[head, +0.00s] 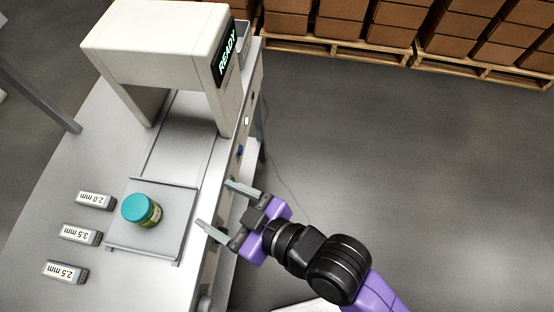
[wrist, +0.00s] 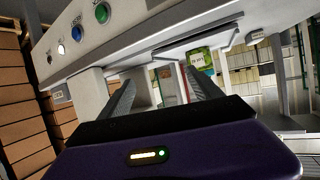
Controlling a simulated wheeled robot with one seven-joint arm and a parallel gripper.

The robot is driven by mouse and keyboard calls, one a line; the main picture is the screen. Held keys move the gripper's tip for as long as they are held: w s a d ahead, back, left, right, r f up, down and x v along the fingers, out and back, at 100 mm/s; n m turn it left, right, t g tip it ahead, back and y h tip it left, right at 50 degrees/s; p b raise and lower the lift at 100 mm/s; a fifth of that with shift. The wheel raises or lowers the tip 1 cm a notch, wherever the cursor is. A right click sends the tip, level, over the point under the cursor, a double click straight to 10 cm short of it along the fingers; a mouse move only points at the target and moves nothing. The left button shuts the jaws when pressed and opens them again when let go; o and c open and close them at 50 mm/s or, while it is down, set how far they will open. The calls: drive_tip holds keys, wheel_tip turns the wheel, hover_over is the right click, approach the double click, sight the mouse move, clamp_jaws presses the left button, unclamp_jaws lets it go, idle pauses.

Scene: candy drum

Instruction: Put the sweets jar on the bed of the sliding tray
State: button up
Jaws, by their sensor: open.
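The sweets jar (head: 141,209) has a teal lid and a yellow-green body. It stands upright on the bed of the sliding tray (head: 172,236), near the tray's left side. The tray is a flat grey plate with raised bars, out in front of the white machine. My gripper (head: 215,203) is open and empty, to the right of the tray and apart from the jar. The wrist view shows its two fingers (wrist: 160,94) spread. A green labelled item (wrist: 200,58) shows beyond them there; I cannot tell whether it is the jar.
The white machine (head: 160,45) with a lit READY display stands behind the tray. Blocks marked 2.0 mm (head: 95,201), 3.5 mm (head: 81,235) and 2.5 mm (head: 65,272) lie to the left. Buttons (wrist: 77,33) line the bench's side. Floor to the right is clear.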

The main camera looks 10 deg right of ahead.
drive_tip(key=s+d+f+m+t+h, duration=0.2)
drive_tip(key=d+m+h, duration=0.1)
drive_tip(key=d, duration=0.7)
drive_tip(key=s+d+r+m+t+h, duration=0.1)
drive_tip(key=s+d+r+m+h, duration=0.1)
drive_tip(key=s+d, duration=0.5)
drive_tip(key=s+d+r+m+t+h, duration=0.2)
drive_tip(key=s+d+r+m+h, duration=0.1)
drive_tip(key=s+d, duration=0.5)
drive_tip(key=shift+s+d+r+m+h, duration=0.15)
drive_tip(key=shift+d+r+m+h, duration=0.2)
drive_tip(key=shift+h, duration=0.45)
drive_tip(key=shift+a+f, duration=0.1)
